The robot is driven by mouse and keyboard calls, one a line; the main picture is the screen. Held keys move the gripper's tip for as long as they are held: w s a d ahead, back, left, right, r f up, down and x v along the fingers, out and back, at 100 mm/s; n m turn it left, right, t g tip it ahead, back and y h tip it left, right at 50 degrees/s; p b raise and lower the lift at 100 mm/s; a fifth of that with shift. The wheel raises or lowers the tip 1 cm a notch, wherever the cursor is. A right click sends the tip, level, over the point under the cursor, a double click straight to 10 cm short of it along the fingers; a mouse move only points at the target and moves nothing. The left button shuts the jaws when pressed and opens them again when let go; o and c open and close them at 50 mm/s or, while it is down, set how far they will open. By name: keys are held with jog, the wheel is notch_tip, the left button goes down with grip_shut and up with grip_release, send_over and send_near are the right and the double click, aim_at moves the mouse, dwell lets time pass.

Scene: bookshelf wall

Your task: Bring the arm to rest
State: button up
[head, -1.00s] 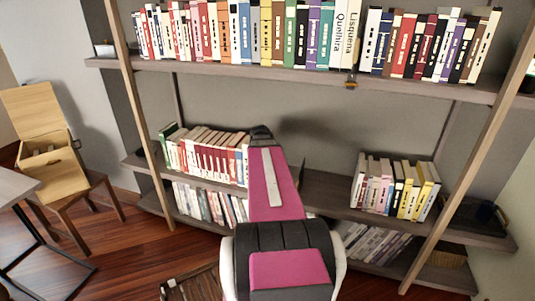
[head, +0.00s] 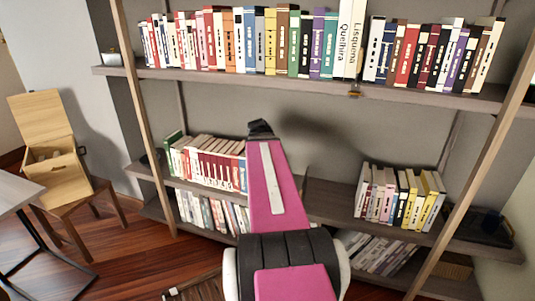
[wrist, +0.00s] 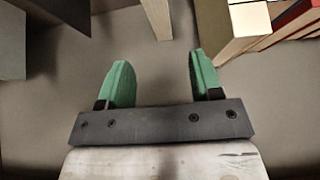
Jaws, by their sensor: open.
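My gripper (wrist: 160,82) shows in the wrist view with its two green fingers apart and nothing between them. A grey wall surface lies behind the fingers, with book ends and shelf parts near the upper edge. In the head view my pink and black arm reaches up from the bottom middle in front of the bookshelf (head: 240,77). The gripper itself is hidden behind the arm in the head view.
Books fill much of the upper shelf, with a row at lower left (head: 210,165) and another at lower right (head: 400,195). A chair with an open wooden box (head: 52,165) stands left, beside a table (head: 15,193). Wooden floor is open at lower left.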

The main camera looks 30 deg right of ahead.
dwell(0.3)
jog(key=s+a+f+n+g+y, duration=0.1)
jog(key=a+f, duration=0.4)
jog(key=a, duration=0.5)
jog(key=s+a+f+n+g+y, duration=0.2)
jog(key=a+f+n, duration=0.3)
jog(key=a, duration=0.6)
jog(key=s+a+f+n+g+y, duration=0.1)
jog(key=s+a+f+n+y, duration=0.1)
jog(key=a+f, duration=0.5)
jog(key=s+a+n, duration=0.1)
jog(key=s+a, duration=0.1)
jog(key=a, duration=0.2)
jog(key=shift+f+n, duration=0.15)
jog(key=shift+n, duration=0.25)
